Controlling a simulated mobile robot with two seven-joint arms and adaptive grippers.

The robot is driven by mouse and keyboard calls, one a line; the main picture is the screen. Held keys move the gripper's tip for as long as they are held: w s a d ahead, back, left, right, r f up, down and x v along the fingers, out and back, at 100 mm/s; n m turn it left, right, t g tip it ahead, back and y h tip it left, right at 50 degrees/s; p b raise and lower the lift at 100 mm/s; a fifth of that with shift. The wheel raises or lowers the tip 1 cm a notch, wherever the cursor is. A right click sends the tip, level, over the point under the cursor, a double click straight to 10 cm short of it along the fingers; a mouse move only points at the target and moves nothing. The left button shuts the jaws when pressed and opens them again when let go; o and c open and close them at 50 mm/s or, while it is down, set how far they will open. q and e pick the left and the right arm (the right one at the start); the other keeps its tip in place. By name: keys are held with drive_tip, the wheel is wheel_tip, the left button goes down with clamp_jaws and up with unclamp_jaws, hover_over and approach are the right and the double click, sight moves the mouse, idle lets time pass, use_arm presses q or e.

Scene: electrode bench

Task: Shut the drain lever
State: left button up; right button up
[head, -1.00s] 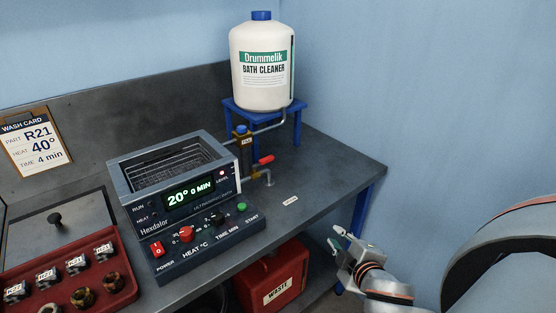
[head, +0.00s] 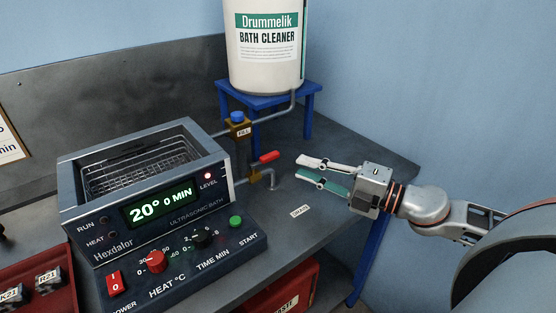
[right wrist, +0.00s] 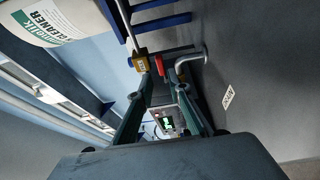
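The drain lever (head: 268,156) has a red handle. It sits on a brass valve with a bent metal outlet pipe (head: 270,180), at the right side of the ultrasonic bath (head: 150,200). The lever slants up to the right in the head view. In the right wrist view the red lever (right wrist: 160,64) shows beyond the fingers, beside the outlet pipe. My right gripper (head: 299,168) is open and empty, to the right of the lever and apart from it. It also shows in the right wrist view (right wrist: 160,90). My left gripper is not in view.
A blue-knobbed fill valve (head: 238,124) stands just behind the lever. A white cleaner bottle (head: 265,60) rests on a blue stand (head: 312,92). A drain label (head: 300,211) lies on the bench. A red waste container (head: 300,290) is below the bench.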

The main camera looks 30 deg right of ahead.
sight(274, 158)
drive_tip(key=shift+w+f, duration=0.1)
drive_tip(key=shift+f, duration=0.05)
drive_tip(key=shift+w+a+r, duration=0.2)
drive_tip(key=shift+a+r, duration=0.05)
drive_tip(key=shift+a, duration=0.15)
drive_tip(key=shift+w+a, duration=0.2)
drive_tip(key=shift+w, duration=0.05)
drive_tip(key=shift+w+a+f, duration=0.1)
drive_tip(key=shift+w+a, duration=0.05)
drive_tip(key=shift+w, duration=0.2)
drive_tip(key=shift+b+x, duration=0.4)
drive_tip(key=shift+x, duration=0.5)
drive_tip(key=shift+w+a, duration=0.2)
drive_tip(key=shift+w, duration=0.3)
drive_tip(key=shift+w+a, duration=0.25)
drive_tip(key=shift+w, duration=0.2)
drive_tip(key=shift+w+a, duration=0.35)
drive_tip(key=shift+w, duration=0.2)
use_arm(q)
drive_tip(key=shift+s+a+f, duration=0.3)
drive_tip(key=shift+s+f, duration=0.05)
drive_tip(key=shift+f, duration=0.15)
